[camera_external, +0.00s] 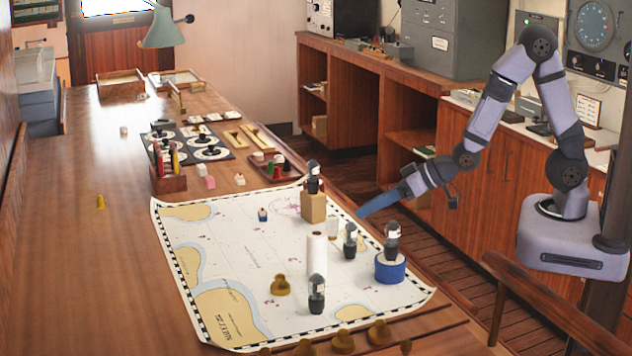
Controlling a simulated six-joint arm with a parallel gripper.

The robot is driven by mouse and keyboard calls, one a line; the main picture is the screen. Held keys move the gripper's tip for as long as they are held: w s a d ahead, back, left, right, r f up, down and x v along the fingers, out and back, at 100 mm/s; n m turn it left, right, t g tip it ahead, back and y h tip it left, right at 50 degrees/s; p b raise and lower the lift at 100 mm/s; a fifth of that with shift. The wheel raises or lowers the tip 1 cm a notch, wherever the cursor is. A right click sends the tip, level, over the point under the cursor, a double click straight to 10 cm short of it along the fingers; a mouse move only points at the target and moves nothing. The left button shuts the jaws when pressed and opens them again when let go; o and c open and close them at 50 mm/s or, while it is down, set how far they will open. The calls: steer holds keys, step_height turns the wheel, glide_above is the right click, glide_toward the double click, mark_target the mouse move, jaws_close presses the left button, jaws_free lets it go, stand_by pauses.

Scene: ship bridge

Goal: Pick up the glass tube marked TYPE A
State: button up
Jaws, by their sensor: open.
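Several small dark-and-clear tubes with pale bands stand upright around the chart. One tube (313,178) is on a tan wooden block (313,207). One tube (350,241) stands on the chart near its middle right. One tube (392,241) is on a blue round stand (390,268). One tube (317,295) stands nearest the camera. Their markings are too small to read, so I cannot tell which is TYPE A. My gripper (364,211) is open and empty, above the right edge of the chart, apart from the tubes. Its fingers overlap in this view.
The sea chart (260,290) covers the near table. A white cylinder (317,253) stands close behind the nearest tube. A brass piece (280,285) sits left of it. The table's left side is mostly clear.

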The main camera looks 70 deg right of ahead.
steer(key=w+a+r+n+t+y, duration=0.2)
steer(key=a+r, duration=0.1)
steer(key=a, duration=0.1)
steer(key=n+y+b, duration=0.2)
steer(key=n, duration=0.1)
glide_above(355, 253)
steer(key=s+d, duration=0.1)
steer(key=d, duration=0.1)
steer(key=f, duration=0.6)
steer(key=shift+s+a+f, duration=0.2)
steer(key=shift+a+f, duration=0.05)
steer(key=shift+s+f, duration=0.15)
steer(key=shift+s, duration=0.05)
steer(key=shift+w+f+b, duration=0.1)
steer(key=shift+b, duration=0.35)
steer(key=shift+w+a+f+b, duration=0.3)
steer(key=shift+w+b, duration=0.15)
steer(key=shift+b, duration=0.8)
steer(key=shift+w+a+b, duration=0.1)
steer(key=shift+w+b, duration=0.3)
steer(key=shift+b, duration=0.4)
steer(key=shift+w+r, duration=0.1)
